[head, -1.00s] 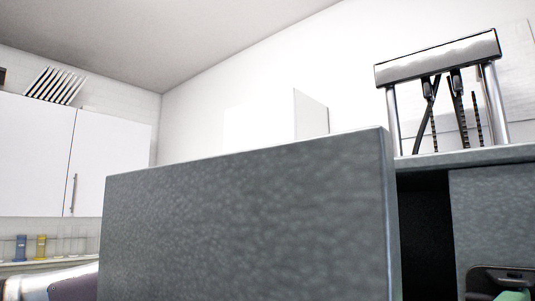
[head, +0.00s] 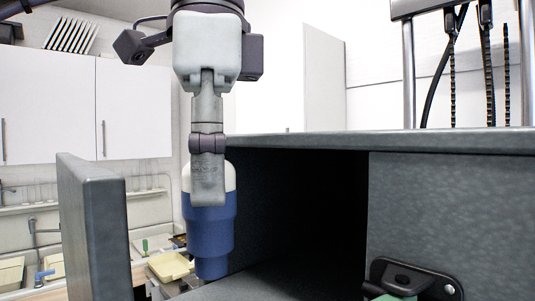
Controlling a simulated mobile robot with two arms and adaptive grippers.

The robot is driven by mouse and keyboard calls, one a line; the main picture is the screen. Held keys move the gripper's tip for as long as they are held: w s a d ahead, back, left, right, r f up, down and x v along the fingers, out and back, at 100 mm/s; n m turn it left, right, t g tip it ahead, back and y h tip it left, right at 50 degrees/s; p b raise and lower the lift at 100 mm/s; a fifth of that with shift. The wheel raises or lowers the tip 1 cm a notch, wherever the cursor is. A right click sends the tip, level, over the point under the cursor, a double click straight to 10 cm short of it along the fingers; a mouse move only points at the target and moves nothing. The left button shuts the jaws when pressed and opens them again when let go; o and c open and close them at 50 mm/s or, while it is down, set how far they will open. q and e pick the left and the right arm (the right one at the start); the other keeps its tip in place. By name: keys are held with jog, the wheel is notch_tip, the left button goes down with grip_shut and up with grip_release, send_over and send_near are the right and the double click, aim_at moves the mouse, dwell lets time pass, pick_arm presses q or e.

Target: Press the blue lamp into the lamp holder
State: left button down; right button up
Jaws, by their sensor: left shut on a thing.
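The blue lamp (head: 208,243), with a white upper part, hangs upright below my left gripper (head: 208,178). The gripper points down and is shut on the lamp near its white part. One finger lies in front of the lamp, and the other finger is hidden. The lamp is at the left side of the open dark compartment in the grey housing (head: 440,205). No lamp holder can be made out, as the inside of the compartment is dark. My right gripper is not in view.
A grey door panel (head: 97,230) stands nearly edge-on at the left. A black fitting (head: 415,281) with a green part sits on the housing front at bottom right. Metal posts (head: 409,75) and cables rise above the housing top (head: 390,141). Wall cupboards (head: 60,105) are behind.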

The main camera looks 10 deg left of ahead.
aim_at(201, 221)
pick_arm(q)
jog(key=shift+s+d+r, duration=0.15)
jog(key=shift+s+d, duration=0.2)
jog(key=shift+d, duration=0.45)
jog(key=a, duration=0.3)
jog(key=shift+a, duration=0.1)
jog(key=shift+f, duration=0.2)
jog(key=shift+d+f+b, duration=0.75)
jog(key=shift+d+f, duration=0.15)
jog(key=shift+d, duration=0.05)
jog(key=shift+a+f, duration=0.1)
jog(key=shift+f, duration=0.2)
jog(key=shift+a+f+b, duration=0.15)
jog(key=shift+f+b, duration=0.2)
jog(key=shift+b, duration=0.05)
jog(key=shift+a+f, duration=0.2)
jog(key=shift+f, duration=0.05)
jog(key=shift+a+f, duration=0.1)
jog(key=shift+f, duration=0.05)
jog(key=shift+d+f+b, duration=0.15)
jog(key=shift+d+b, duration=0.1)
jog(key=shift+b, duration=0.05)
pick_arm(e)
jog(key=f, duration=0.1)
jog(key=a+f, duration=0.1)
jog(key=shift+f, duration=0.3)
pick_arm(q)
jog(key=shift+a, duration=0.1)
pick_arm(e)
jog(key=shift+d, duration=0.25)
